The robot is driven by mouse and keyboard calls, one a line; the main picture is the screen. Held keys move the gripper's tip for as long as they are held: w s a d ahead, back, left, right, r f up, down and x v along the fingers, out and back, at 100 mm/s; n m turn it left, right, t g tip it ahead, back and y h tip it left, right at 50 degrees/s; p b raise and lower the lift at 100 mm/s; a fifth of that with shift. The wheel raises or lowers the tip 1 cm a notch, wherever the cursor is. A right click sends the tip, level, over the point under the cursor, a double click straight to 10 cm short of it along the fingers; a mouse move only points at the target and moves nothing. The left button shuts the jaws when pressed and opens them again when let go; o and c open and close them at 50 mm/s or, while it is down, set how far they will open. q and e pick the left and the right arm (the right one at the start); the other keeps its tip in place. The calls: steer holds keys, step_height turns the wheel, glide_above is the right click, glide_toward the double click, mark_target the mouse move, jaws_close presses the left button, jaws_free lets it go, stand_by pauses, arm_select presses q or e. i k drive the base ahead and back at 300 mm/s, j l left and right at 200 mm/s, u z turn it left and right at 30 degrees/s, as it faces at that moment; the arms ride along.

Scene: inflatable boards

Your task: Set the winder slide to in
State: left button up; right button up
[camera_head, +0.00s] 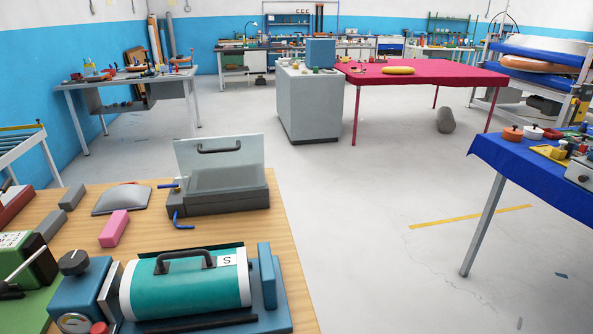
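No part is clearly recognisable as the winder slide. On the wooden table (262,262) at the lower left lies a teal cylinder (185,290) with a dark handle and a white "S" label, in a blue frame (268,275). A blue unit with a dark knob (74,262) adjoins its left end. Left of that, a green device (28,262) with a rod lever is cut off by the picture edge. I cannot tell whether any slide is in or out. Neither of my grippers is in view.
A grey box with a raised clear lid (220,155), a pink block (114,228) and grey blocks share the wooden table. A blue-covered table (530,180) stands at right, a red-covered table (440,72) and grey cabinet (310,105) farther back. The middle floor is clear.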

mark_target(109, 298)
steer(key=u, duration=1.3)
steer(key=i+l+u, duration=0.1)
steer(key=l, duration=0.2)
